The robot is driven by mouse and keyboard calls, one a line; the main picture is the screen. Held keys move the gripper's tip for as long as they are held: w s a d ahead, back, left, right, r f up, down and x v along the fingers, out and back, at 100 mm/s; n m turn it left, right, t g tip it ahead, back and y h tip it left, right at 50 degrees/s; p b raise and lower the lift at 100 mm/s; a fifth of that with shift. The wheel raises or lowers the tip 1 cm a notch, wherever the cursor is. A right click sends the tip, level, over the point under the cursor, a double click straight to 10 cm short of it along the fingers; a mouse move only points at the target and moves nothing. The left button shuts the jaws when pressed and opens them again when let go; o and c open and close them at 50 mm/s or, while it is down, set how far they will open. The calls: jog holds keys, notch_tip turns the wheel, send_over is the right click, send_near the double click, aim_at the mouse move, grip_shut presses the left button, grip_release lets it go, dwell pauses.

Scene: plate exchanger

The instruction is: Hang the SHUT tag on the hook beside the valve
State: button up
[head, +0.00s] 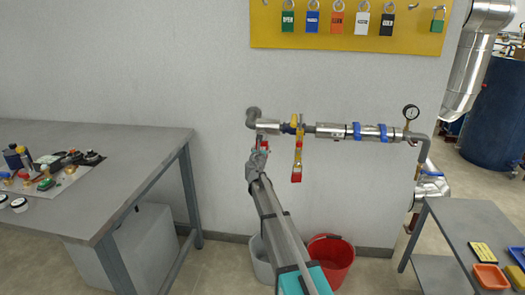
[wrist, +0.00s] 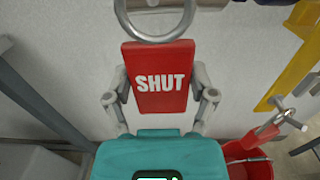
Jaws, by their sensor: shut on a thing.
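The red SHUT tag (wrist: 160,62) is upright between the two fingers of my gripper (wrist: 160,92) in the wrist view, gripped at its sides. Its grey metal ring (wrist: 128,27) stands above it, cut off by the top edge. In the head view my gripper (head: 259,151) is just below the left end of the pipe, and the tag shows only as a small red patch. The valve's yellow lever (head: 298,150) hangs down with a red end, right of my gripper. A small grey metal rod (wrist: 286,117) shows beside the lever; I cannot tell if it is the hook.
The pipe (head: 335,131) runs along the wall to a gauge (head: 411,112). A yellow board (head: 345,22) with several padlocks hangs above. A grey table (head: 105,147) stands left, a smaller one (head: 455,245) right. A red bucket (head: 331,258) is on the floor.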

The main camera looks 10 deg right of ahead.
jog(key=shift+w+f, duration=0.15)
jog(key=shift+f, duration=0.05)
dwell(0.6)
jog(key=o, duration=1)
jog(key=v, duration=1.2)
jog(key=shift+d, duration=0.1)
